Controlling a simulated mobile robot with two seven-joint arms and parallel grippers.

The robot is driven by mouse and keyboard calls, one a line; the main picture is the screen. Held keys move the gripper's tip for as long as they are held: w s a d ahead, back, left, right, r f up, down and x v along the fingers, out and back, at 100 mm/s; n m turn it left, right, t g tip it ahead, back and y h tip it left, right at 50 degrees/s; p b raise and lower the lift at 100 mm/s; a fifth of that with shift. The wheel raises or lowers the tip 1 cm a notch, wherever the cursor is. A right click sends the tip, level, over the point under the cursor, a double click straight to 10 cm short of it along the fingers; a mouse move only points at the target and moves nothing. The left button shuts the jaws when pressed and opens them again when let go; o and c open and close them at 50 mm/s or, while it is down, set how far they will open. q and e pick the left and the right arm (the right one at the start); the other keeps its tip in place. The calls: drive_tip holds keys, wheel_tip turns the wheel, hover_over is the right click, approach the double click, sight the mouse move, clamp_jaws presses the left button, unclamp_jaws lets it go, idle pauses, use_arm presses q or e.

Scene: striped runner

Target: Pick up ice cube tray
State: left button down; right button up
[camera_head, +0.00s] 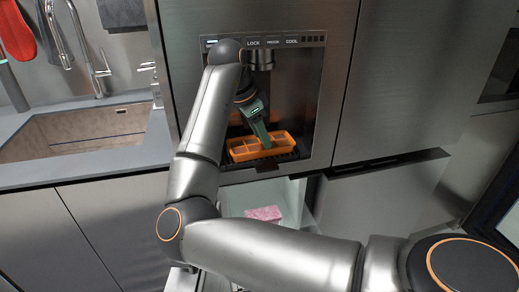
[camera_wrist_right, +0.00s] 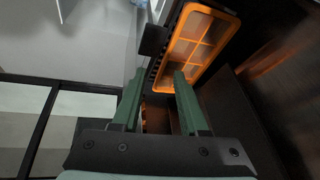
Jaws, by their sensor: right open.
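The orange ice cube tray (camera_head: 283,143) sits in the dispenser recess of the fridge, on a dark grille. In the right wrist view the tray (camera_wrist_right: 190,73) lies beyond the fingertips, toward the upper right, with several compartments showing. My right gripper (camera_head: 262,143) reaches into the recess from above, its green fingers overlapping the tray in the head view. In the wrist view my right gripper (camera_wrist_right: 157,82) has its two fingers apart with nothing held between them. Whether a fingertip touches the tray I cannot tell. My left gripper is not in view.
The dispenser recess (camera_head: 310,110) has side walls and a control panel (camera_head: 285,41) above. Below it an open drawer (camera_head: 290,198) holds a pink item (camera_head: 264,213). A sink (camera_head: 75,135) with a faucet (camera_head: 62,45) is at the left.

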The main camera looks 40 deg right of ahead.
sight(268, 152)
drive_tip(key=x, duration=0.6)
drive_tip(key=shift+w+d+f, duration=0.25)
drive_tip(key=shift+w+d, duration=0.1)
clamp_jaws()
idle(1.1)
